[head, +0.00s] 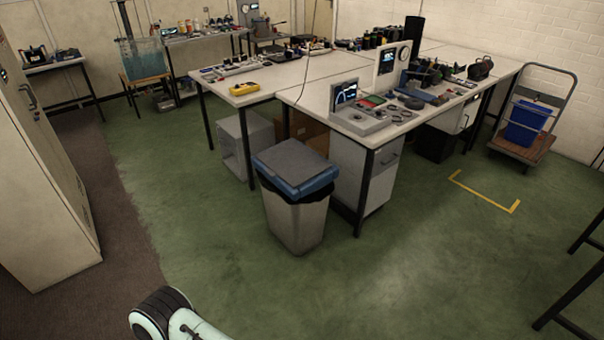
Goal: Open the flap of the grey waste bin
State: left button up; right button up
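The grey waste bin (297,225) stands on the green floor in the middle of the head view, at the near corner of the workbenches. Its grey flap (291,162) sits flat on top in a blue rim (304,188) and looks closed. A black bin liner hangs out under the rim. A pale arm part of mine with a black joint shows at the bottom edge, left of and nearer than the bin, clear of it. Neither gripper is in view.
Workbenches (310,98) with instruments stand behind the bin, a drawer unit (366,180) close at its right. A tall beige cabinet (45,190) stands at the left. A trolley (530,147) holds a blue crate (526,122). The floor in front of the bin is clear.

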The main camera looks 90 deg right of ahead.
aim_at(294, 164)
jog(key=z, duration=2.7)
jog(key=i+j+u, duration=0.1)
jog(key=i, duration=0.7)
